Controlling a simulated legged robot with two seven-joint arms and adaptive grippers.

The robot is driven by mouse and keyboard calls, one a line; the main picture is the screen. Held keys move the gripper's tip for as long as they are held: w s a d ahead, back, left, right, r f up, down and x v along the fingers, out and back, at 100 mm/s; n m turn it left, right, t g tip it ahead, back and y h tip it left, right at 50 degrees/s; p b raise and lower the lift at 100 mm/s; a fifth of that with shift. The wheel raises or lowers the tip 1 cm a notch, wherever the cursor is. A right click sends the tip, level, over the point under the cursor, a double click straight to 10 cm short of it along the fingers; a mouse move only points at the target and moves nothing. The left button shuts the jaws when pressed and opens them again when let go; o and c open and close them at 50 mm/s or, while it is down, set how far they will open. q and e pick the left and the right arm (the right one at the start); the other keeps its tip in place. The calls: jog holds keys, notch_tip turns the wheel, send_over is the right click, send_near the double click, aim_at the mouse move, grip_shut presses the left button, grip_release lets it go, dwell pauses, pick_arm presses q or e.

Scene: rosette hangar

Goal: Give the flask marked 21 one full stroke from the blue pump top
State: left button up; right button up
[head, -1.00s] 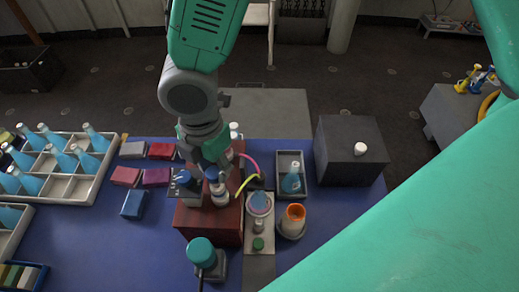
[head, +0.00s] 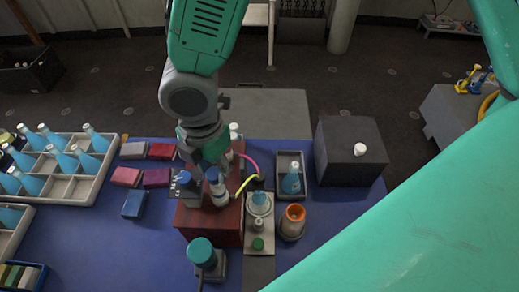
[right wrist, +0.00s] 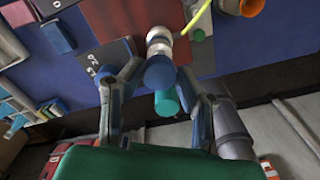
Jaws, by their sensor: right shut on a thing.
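My right gripper (head: 207,168) is over the dark red block (head: 215,227), beside the blue pump top (head: 212,175) of a white bottle (head: 219,195). In the right wrist view the blue top (right wrist: 160,72) lies between the fingers of my right gripper (right wrist: 162,85), which is shut on it. A light blue flask (head: 259,199) stands upright on a pale stand (head: 250,240) to the right, by the yellow tube. Another blue flask (head: 291,183) sits in a grey tray (head: 281,160). No number 21 is readable. My left gripper is not in view.
An orange-rimmed cup (head: 293,222) is right of the stand. A teal domed thing (head: 201,252) is in front. A crate (head: 88,188) of blue flasks and several small boxes (head: 158,178) are left. A dark box (head: 350,150) is right.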

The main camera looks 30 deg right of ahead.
jog(key=shift+a+f+b, duration=0.15)
jog(key=shift+f+b, duration=0.15)
jog(key=shift+f, duration=0.3)
jog(key=o, duration=0.8)
jog(key=shift+o, duration=0.2)
jog(key=shift+a, duration=0.15)
jog(key=shift+r, duration=0.1)
jog(key=shift+d+r+p, duration=0.25)
jog(key=shift+r+p, duration=0.15)
jog(key=shift+p, duration=0.1)
jog(key=r+p, duration=0.4)
jog(key=shift+a, duration=0.2)
jog(key=shift+d+r+p, duration=0.1)
jog(key=shift+r+p, duration=0.3)
jog(key=shift+r, duration=0.65)
